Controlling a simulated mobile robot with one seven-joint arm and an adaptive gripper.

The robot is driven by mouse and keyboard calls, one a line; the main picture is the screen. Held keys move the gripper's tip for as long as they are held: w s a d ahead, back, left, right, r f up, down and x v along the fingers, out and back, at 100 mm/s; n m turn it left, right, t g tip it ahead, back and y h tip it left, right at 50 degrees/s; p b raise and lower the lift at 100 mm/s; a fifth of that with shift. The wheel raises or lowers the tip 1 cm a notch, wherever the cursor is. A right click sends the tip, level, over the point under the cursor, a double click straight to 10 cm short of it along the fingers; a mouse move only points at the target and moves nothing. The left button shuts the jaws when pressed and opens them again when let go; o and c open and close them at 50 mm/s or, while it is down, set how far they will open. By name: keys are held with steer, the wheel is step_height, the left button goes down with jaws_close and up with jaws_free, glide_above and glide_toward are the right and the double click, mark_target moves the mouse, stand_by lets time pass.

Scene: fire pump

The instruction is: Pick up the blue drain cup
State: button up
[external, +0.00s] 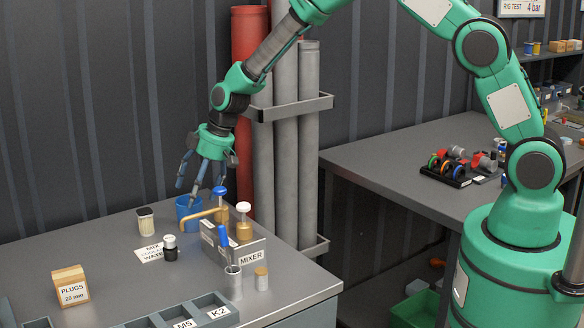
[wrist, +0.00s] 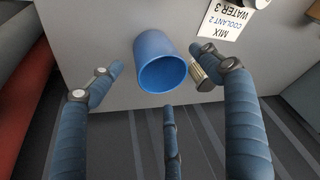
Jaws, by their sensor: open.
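The blue drain cup (external: 187,213) stands upright on the grey bench, beside the mixer's brass spout in the external view. In the wrist view the blue cup (wrist: 161,64) shows its open mouth and looks empty. My gripper (external: 188,187) points down just above the cup, with its fingers spread. In the wrist view my open gripper (wrist: 172,82) has one finger on each side of the cup and a third below its rim. No finger clearly touches it.
The mixer (external: 238,243), with blue and white knobs, stands close to the cup's right. Red and grey pipes (external: 286,140) rise behind the bench. The bench's left middle is clear.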

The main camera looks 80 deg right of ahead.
mark_target(190, 214)
steer(key=shift+w+f, duration=0.1)
steer(key=shift+f, duration=0.15)
steer(key=shift+x, duration=2.55)
steer(key=shift+c, duration=0.3)
steer(key=c, duration=1.1)
